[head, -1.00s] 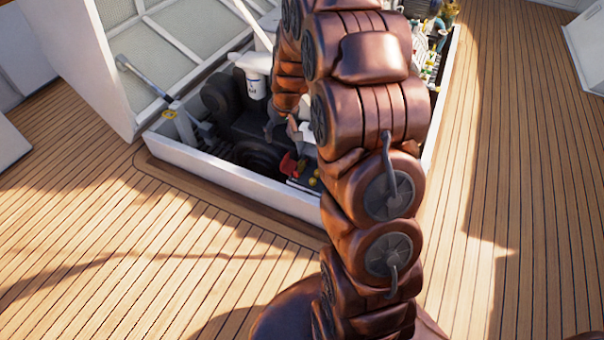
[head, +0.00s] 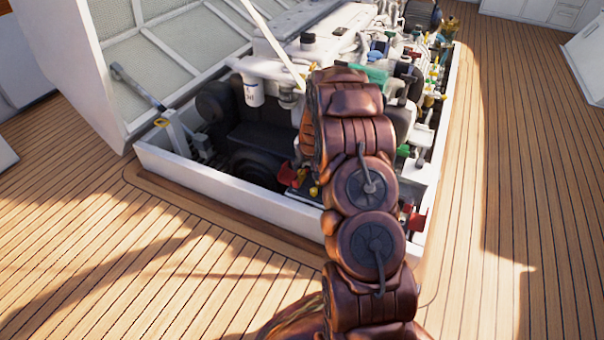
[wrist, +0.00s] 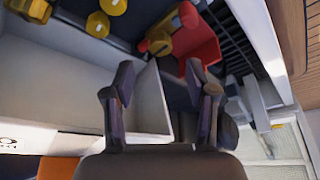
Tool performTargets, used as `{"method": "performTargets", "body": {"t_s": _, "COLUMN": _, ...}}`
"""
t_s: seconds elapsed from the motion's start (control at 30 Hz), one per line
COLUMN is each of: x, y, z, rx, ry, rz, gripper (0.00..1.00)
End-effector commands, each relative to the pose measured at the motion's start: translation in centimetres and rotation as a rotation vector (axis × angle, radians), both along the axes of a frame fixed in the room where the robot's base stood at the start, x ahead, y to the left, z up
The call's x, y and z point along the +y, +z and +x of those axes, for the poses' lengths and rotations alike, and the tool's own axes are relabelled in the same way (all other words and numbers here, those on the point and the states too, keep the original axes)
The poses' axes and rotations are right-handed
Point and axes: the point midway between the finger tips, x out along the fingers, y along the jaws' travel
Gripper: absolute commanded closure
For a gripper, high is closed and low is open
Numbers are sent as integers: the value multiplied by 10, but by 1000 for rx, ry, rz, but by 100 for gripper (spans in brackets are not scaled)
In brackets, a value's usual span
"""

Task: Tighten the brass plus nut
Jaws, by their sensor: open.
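My gripper (wrist: 163,88) is open and empty in the wrist view, with its two dark fingers apart. Several brass-yellow fittings lie beyond the fingers: one round-ended (wrist: 97,24) at the upper left and one (wrist: 158,42) beside a red handle (wrist: 198,45). I cannot tell which of them is the brass plus nut. No fitting is between the fingers. In the head view, small brass bits (head: 313,191) and a red handle (head: 285,173) show inside the hatch, just left of my arm. My gripper is hidden behind my arm there.
The engine hatch has a raised white rim (head: 225,195) around it. Its lid (head: 100,70) stands open at the left. A white canister (head: 253,92) and engine parts with several coloured fittings fill the hatch. The wooden deck (head: 120,260) is clear.

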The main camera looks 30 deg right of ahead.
Motion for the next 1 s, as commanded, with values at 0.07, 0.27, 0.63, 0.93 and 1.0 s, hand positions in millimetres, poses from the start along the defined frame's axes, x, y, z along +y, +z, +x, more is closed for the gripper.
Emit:
{"method": "performTargets", "body": {"t_s": 0.07, "x": -1, "y": -14, "z": 4, "rx": 1, "ry": 1, "rz": 0, "gripper": 43}}
{"method": "performTargets", "body": {"t_s": 0.27, "x": -3, "y": -42, "z": 14, "rx": 3, "ry": 0, "rz": 2, "gripper": 43}}
{"method": "performTargets", "body": {"t_s": 0.63, "x": -5, "y": -55, "z": 22, "rx": 0, "ry": 1, "rz": 1, "gripper": 43}}
{"method": "performTargets", "body": {"t_s": 0.93, "x": -5, "y": -55, "z": 22, "rx": 1, "ry": 1, "rz": 1, "gripper": 64}}
{"method": "performTargets", "body": {"t_s": 1.0, "x": -5, "y": -55, "z": 22, "rx": 1, "ry": 1, "rz": 1, "gripper": 72}}
